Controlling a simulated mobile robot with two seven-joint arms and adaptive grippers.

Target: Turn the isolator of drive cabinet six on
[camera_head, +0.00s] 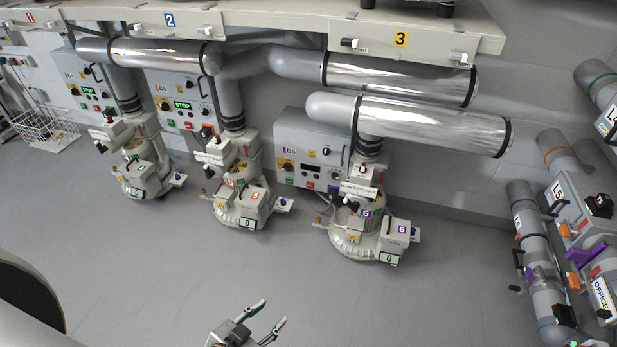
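Drive cabinet six (290,130) is a light grey box on the back wall, right of centre, with a purple label that seems to read D6. A dark rotary knob on a yellow plate (287,165), which looks like the isolator, is at its left; its exact position is too small to tell. The cabinet's display (311,167) is dark. A grey pipe and the blower hide part of the cabinet's right side. My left gripper (273,312) is at the bottom centre, open and empty, with its fingers apart, well short of the cabinet. My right gripper is out of view.
Blower six (345,243) stands on the floor before the cabinet. Two more blowers (240,208) (143,182) stand left, with cabinets whose displays show green STOP. Large pipes (425,127) run overhead. Labelled pipes stand at right. The floor (160,270) in front is clear.

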